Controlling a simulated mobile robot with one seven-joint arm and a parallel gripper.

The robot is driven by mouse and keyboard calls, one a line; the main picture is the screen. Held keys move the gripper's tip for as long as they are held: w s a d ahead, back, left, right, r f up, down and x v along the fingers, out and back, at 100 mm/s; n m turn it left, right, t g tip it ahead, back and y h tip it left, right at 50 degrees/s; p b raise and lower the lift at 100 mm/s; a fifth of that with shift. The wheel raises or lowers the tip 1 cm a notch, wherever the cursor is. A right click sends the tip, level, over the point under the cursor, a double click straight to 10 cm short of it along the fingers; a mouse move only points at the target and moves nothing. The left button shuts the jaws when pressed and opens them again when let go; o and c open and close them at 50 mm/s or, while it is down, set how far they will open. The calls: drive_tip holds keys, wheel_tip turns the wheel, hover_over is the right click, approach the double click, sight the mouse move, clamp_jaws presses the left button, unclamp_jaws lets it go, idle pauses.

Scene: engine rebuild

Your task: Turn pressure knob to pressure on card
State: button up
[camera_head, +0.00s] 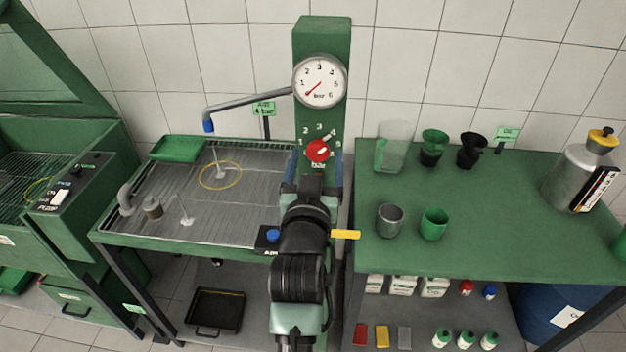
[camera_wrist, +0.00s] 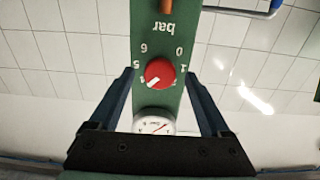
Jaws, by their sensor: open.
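The red pressure knob (camera_head: 318,150) sits on the front of the green column, below the round gauge (camera_head: 320,81). In the wrist view, which is upside down, the knob (camera_wrist: 160,72) lies between my fingers. Its white mark points to the lower left there, around the 4, upper right in the head view. The gauge needle points to the lower left, near the low end. My gripper (camera_wrist: 159,77) is open, with one finger on each side of the knob and visible gaps. The small green card (camera_head: 264,107) stands left of the column and seems to read "AIR 4 bar".
A grey pipe (camera_head: 248,101) reaches left from the column over the wire-grid washing table (camera_head: 165,215). The green bench (camera_head: 490,250) on the right holds several cups, funnels and a metal canister (camera_head: 572,178). An orange part (camera_wrist: 166,6) shows on the column.

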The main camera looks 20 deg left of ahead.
drive_tip(key=b+v, duration=0.2)
drive_tip(key=v, duration=1)
drive_tip(key=shift+s+b, duration=0.25)
drive_tip(key=shift+b, duration=0.1)
drive_tip(key=shift+r, duration=0.1)
drive_tip(key=d+r+m+t+h, duration=0.15)
drive_tip(key=d+r, duration=0.25)
drive_tip(key=r, duration=0.5)
drive_tip(key=d+r+t, duration=0.3)
drive_tip(key=r, duration=0.6)
drive_tip(key=s+d+r+m+t+h, duration=0.1)
drive_tip(key=s+d+r+t, duration=0.1)
drive_tip(key=r, duration=0.7)
drive_tip(key=s+d+r+t+h, duration=0.2)
drive_tip(key=s+d+r, duration=0.3)
drive_tip(key=r, duration=0.4)
drive_tip(key=shift+s+d+m+t, duration=0.35)
drive_tip(key=shift+d+t, duration=0.1)
drive_tip(key=shift+t, duration=0.3)
drive_tip(key=shift+h, duration=0.25)
drive_tip(key=shift+c, duration=0.2)
